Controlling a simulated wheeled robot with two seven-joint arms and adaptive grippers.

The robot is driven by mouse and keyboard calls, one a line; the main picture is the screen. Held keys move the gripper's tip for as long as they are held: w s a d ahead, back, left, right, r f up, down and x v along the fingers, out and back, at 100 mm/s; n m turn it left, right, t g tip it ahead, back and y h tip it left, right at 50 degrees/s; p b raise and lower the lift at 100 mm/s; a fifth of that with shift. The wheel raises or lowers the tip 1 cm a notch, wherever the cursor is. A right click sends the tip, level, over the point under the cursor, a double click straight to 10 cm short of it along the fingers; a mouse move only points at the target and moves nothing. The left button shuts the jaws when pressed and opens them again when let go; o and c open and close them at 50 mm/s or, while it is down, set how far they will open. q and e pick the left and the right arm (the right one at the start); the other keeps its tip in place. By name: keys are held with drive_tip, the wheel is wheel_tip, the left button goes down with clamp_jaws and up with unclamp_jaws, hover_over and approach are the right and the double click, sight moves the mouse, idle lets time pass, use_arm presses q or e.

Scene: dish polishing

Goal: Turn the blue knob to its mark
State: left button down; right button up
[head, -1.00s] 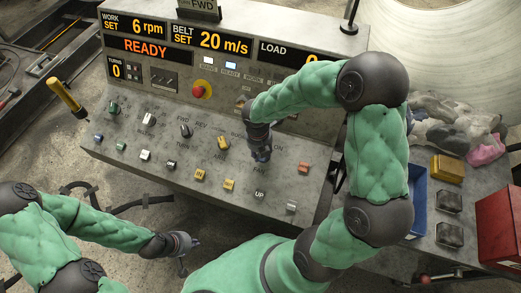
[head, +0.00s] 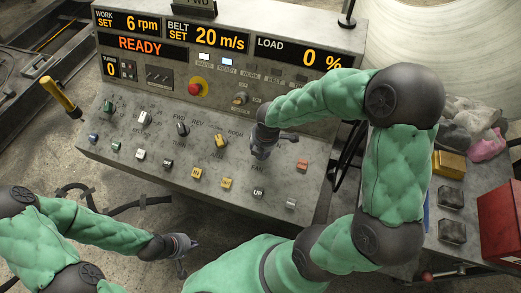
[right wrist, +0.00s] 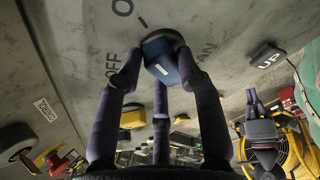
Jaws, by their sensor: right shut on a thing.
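The blue knob (right wrist: 168,62) is on the sloped control panel, between the fingers of my right gripper (right wrist: 160,72) in the right wrist view. The fingers are shut on it from both sides. A pale strip shows on the knob's face. A short dark tick (right wrist: 142,22) is printed on the panel close by, between the ON and OFF lettering. In the head view my right gripper (head: 260,153) points down at the panel and hides the knob. My left gripper (head: 187,254) is at the lower left, in front of the panel, empty, with its fingers apart.
Several other knobs and buttons surround the spot, including a red button (head: 302,166), a yellow button (head: 226,183) and a red emergency stop (head: 198,87). The display (head: 140,45) reads READY. A yellow block (head: 449,163) and a red box (head: 499,222) stand at the right.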

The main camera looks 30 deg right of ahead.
sight(265, 162)
drive_tip(key=shift+m, duration=0.4)
drive_tip(key=o, duration=1.2)
drive_tip(key=shift+c, duration=0.2)
drive_tip(key=v, duration=1.2)
drive_tip(key=shift+s, duration=0.1)
drive_tip(key=shift+f, duration=0.1)
